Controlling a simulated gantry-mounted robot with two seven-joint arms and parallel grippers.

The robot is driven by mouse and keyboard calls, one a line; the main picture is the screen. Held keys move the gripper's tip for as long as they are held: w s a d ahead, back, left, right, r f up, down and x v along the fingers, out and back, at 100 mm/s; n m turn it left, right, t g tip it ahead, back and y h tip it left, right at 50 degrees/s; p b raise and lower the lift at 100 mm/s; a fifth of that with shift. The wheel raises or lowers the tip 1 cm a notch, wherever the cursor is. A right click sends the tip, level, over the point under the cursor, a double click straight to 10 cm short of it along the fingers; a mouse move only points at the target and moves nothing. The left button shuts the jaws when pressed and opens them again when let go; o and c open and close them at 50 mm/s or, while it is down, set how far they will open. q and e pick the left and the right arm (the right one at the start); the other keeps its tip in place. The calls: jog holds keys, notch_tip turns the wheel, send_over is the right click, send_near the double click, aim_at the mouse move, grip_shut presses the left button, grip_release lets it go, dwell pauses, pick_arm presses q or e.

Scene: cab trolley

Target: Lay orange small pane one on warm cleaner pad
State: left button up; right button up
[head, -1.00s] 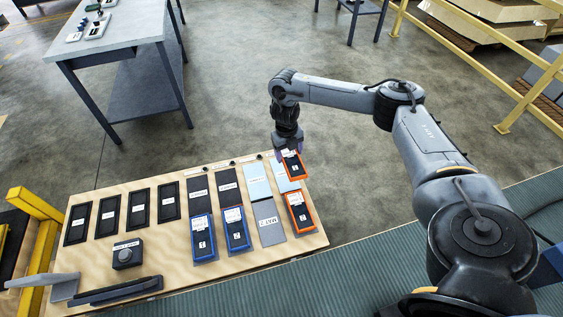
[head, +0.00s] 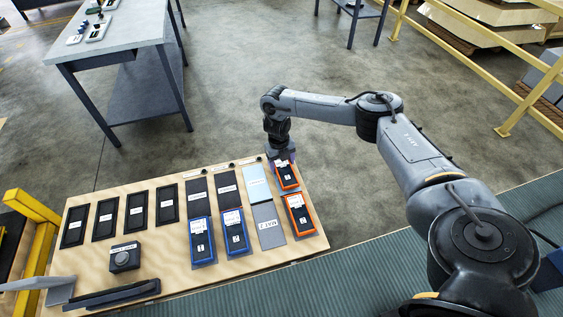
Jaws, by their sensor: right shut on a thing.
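An orange-framed small pane (head: 287,178) with a dark face and white label is at the back right of the wooden board. My right gripper (head: 282,160) is shut on its far end. The pane covers nearly all of the right-hand light blue pad under it; I cannot tell whether it touches. Another light blue pad (head: 256,183) lies bare to its left; its label is too small to read. A second orange pane (head: 299,214) lies just in front of the held one. My left gripper is not in view.
Two blue panes (head: 202,241) lie on grey pads to the left, beside a bare grey pad (head: 268,226). Several black frames (head: 106,217), a dark knob box (head: 125,257) and a black bar (head: 115,291) occupy the board's left side. A green ribbed surface (head: 350,278) runs along the front.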

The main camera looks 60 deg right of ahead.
aim_at(280, 163)
jog(key=shift+f, duration=0.1)
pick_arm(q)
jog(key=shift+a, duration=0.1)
pick_arm(e)
jog(key=o, duration=1.6)
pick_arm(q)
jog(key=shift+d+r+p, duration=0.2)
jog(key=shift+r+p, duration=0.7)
pick_arm(e)
jog(key=r, duration=0.6)
jog(key=shift+w+a+r, duration=0.15)
jog(key=shift+w+r, duration=0.05)
jog(key=shift+r, duration=0.15)
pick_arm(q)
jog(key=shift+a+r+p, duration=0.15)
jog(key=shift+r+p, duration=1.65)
pick_arm(e)
jog(key=shift+w+a+r, duration=0.1)
jog(key=shift+a+r, duration=0.05)
jog(key=shift+r, duration=2.6)
